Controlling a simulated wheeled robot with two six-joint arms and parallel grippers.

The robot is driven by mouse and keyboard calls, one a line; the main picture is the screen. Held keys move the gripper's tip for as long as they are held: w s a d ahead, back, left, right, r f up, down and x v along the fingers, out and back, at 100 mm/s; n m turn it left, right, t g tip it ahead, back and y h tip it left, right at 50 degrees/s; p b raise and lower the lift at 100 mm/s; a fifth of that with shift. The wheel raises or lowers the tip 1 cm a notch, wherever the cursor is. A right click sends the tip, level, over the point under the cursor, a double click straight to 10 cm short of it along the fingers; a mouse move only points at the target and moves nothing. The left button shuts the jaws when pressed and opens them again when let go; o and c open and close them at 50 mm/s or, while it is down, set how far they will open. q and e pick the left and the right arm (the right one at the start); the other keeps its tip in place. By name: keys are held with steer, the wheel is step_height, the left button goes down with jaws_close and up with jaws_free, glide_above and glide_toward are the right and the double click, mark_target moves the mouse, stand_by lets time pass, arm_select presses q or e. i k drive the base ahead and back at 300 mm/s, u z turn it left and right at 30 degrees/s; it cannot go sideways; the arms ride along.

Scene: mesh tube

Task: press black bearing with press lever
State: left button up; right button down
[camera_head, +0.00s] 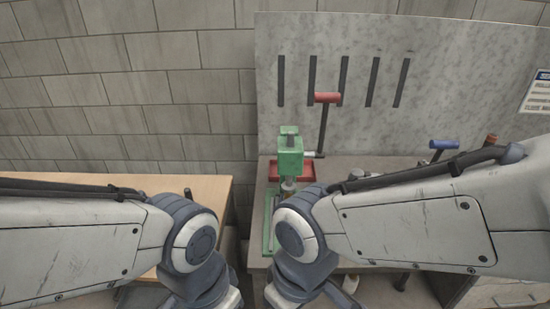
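A green press (291,160) stands on the grey workbench, between my two arms. Its press lever (323,128) is a dark rod with a red grip, standing nearly upright on the press's right side. A silvery ram (288,186) shows under the press head. I cannot make out the black bearing; the lower part of the press is partly hidden by my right arm. Both of my arms bend down at the bottom centre, and neither gripper is in view.
A red tray (305,172) lies behind the press. A blue-handled tool (444,145) stands at the right of the grey workbench (258,227). A wooden table (200,187) is at the left, with a gap between. A slotted grey panel (430,60) rises behind the bench.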

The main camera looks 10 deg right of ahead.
mark_target(327, 99)
steer(key=u, duration=0.5)
steer(key=k, duration=0.6)
steer(key=u, duration=0.65)
steer(key=i, duration=0.85)
steer(key=z, duration=0.9)
steer(key=i, duration=0.45)
steer(key=z, duration=0.55)
